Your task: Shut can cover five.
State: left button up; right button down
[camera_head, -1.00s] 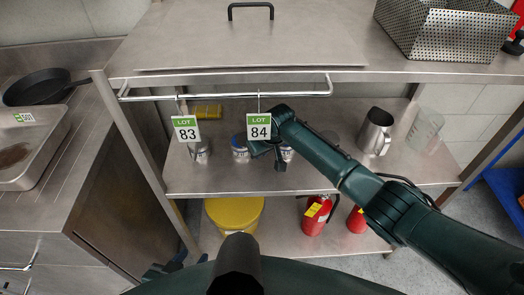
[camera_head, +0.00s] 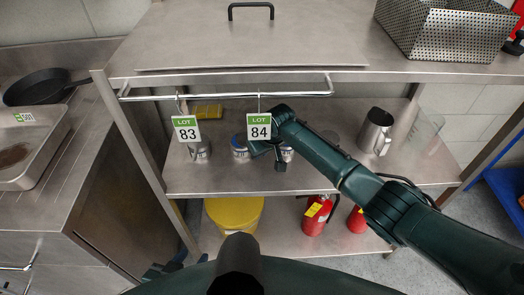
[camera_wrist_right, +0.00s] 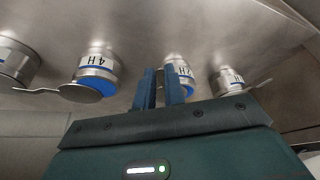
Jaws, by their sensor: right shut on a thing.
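Several small metal cans stand in a row on the middle shelf. In the wrist view, one can labelled 4 (camera_wrist_right: 98,68) shows a blue mouth and a round metal cover (camera_wrist_right: 80,93) swung out. My right gripper (camera_wrist_right: 158,74) has its fingers close together at another can (camera_wrist_right: 183,76), shut on what seems to be its cover, mostly hidden by the fingers. That can's number is unclear, so I cannot tell which cover is five.
A rail with tags 83 (camera_head: 187,129) and 84 (camera_head: 258,126) hangs in front of the shelf. A steel jug (camera_head: 376,132) and clear pitcher (camera_head: 424,131) stand right of the cans. A yellow bucket (camera_head: 234,213) and red extinguisher (camera_head: 315,218) are below.

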jog(key=c, duration=1.5)
grip_release()
jog(key=shift+o, duration=0.2)
jog(key=shift+r, duration=0.1)
jog(key=p+v, duration=0.1)
jog(key=v, duration=0.6)
jog(key=shift+s+r, duration=0.1)
jog(key=shift+c, duration=0.2)
